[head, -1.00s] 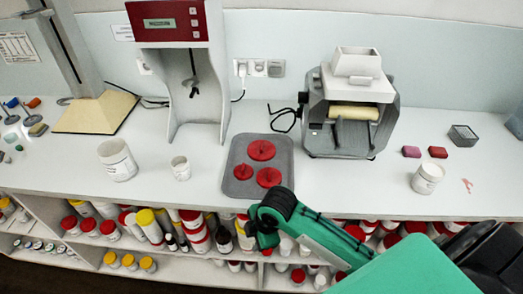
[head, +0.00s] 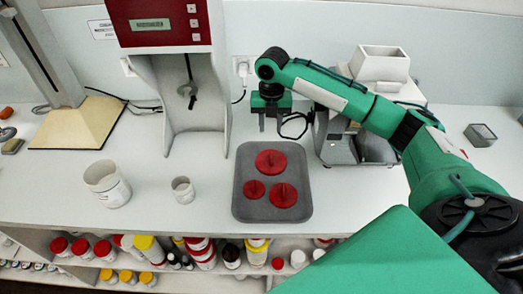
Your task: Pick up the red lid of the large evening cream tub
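Three red lids lie flat on a grey tray (head: 240,207): a large one at the back (head: 270,158), a large one at front right (head: 285,202) and a small one at front left (head: 253,192). Each has a raised grip on top. I cannot tell which belongs to the evening cream. A large open white tub (head: 105,178) and a small white tub (head: 182,190) stand left of the tray; their labels are unreadable. My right gripper (head: 271,124) points down above the counter behind the tray, its fingers apart and empty. My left gripper is out of view.
A grey machine with a red display head (head: 160,25) stands behind the tubs. A roller mill (head: 380,64) stands right of my gripper, partly hidden by my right arm. A black cord lies behind my gripper. Shelves of tubs (head: 205,255) lie below the counter's front edge.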

